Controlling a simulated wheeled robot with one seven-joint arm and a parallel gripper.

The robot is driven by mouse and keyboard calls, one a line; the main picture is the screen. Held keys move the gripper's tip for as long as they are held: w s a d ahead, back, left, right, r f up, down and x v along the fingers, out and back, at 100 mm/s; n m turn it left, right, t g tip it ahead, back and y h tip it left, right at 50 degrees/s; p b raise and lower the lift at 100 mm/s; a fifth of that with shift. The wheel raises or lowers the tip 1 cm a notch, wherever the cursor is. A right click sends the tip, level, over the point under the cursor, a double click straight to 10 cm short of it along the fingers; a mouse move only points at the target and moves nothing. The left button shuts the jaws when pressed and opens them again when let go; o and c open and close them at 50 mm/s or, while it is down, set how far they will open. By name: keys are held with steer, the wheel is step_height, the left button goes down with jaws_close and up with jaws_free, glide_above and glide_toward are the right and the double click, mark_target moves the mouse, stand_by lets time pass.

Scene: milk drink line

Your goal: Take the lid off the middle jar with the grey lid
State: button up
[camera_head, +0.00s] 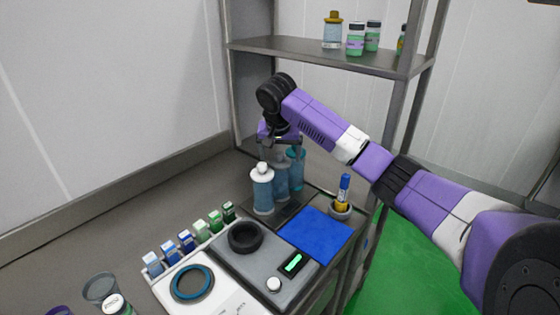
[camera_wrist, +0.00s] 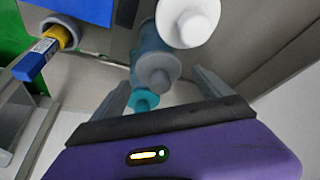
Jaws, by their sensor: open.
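Three blue-bodied jars stand close together in a row. The middle jar (camera_head: 281,182) has its lid hidden under my gripper in the head view; its grey lid (camera_wrist: 157,73) shows in the wrist view. The white-lidded jar (camera_head: 262,192) is in front of it, and its white lid (camera_wrist: 188,20) also shows in the wrist view. The teal jar (camera_head: 299,170) is behind; its teal lid (camera_wrist: 143,99) shows too. My gripper (camera_head: 281,150) is open above the middle jar, with the grey lid between its fingers (camera_wrist: 160,80) in the wrist view. I cannot tell whether they touch it.
A holder (camera_head: 340,211) with a blue and yellow marker (camera_head: 344,188) stands right of the jars. A blue mat (camera_head: 315,236), a grey device with a black ring (camera_head: 245,237), and several small boxes lie in front. A shelf (camera_head: 330,52) with bottles is above.

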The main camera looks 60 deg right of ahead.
steer(key=c, duration=1.7)
